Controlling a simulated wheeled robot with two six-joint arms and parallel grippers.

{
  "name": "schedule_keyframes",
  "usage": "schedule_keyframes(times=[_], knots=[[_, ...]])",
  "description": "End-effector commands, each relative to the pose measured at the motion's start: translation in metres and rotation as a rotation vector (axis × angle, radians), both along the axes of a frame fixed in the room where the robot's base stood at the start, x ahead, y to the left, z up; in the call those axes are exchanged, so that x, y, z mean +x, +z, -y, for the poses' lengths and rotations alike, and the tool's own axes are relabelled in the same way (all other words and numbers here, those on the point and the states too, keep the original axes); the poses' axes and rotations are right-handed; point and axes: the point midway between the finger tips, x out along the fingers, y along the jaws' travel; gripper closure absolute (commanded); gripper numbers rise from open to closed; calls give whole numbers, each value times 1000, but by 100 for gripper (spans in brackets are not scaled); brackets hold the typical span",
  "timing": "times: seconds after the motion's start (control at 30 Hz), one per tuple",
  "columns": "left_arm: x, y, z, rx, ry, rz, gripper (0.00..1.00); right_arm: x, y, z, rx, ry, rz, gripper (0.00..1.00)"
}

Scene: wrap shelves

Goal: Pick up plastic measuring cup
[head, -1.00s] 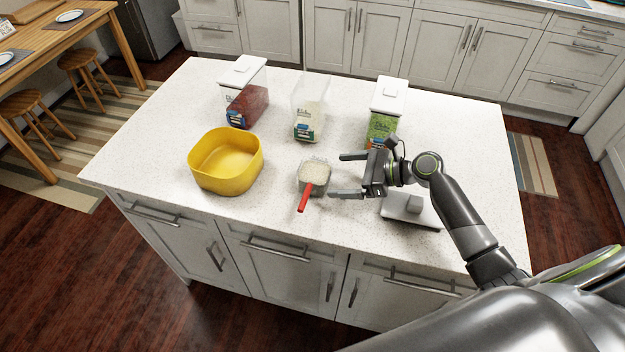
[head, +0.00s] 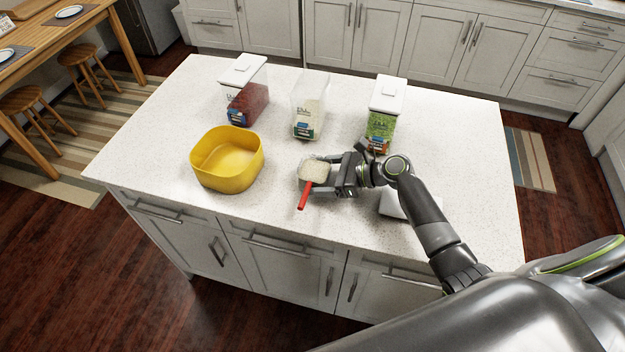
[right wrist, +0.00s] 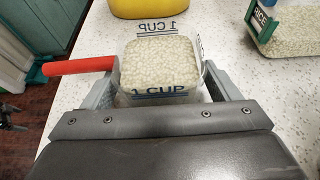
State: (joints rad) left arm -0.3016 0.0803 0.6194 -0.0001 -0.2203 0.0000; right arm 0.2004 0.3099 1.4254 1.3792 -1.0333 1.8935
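The clear plastic measuring cup (head: 312,172) stands on the island counter, filled with pale grains. Its red handle (head: 304,195) points to the front edge. In the right wrist view the cup (right wrist: 160,70) shows "1 CUP" print and sits between my two grey fingers. My right gripper (head: 320,174) is around the cup from the right, one finger on the far side and one on the near side. The fingers are spread wide, very close to the cup walls; a firm grip does not show. My left gripper is not in view.
A yellow bowl (head: 226,170) stands left of the cup. Clear containers stand behind: red contents (head: 246,103), rice (head: 309,118) and green contents (head: 381,130). A grey-white object (head: 393,204) lies partly hidden under my right arm. The counter's left side is clear.

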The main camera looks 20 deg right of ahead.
Motion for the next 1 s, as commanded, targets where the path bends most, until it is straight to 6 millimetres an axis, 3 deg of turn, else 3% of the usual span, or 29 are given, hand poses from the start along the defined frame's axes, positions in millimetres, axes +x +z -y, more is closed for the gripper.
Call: schedule_keyframes(times=[0.03, 0.3, 0.67, 1.0], knots=[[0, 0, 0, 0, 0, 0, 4, 0, 0, 0, 0, 0, 0, 25], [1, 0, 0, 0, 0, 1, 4, 0, 0, 0, 0, 0, 0, 59], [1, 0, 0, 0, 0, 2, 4, 1, 12, 0, 1, 1, 4, 59], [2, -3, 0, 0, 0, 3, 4, 1, 74, 0, -1, 2, 7, 59]])
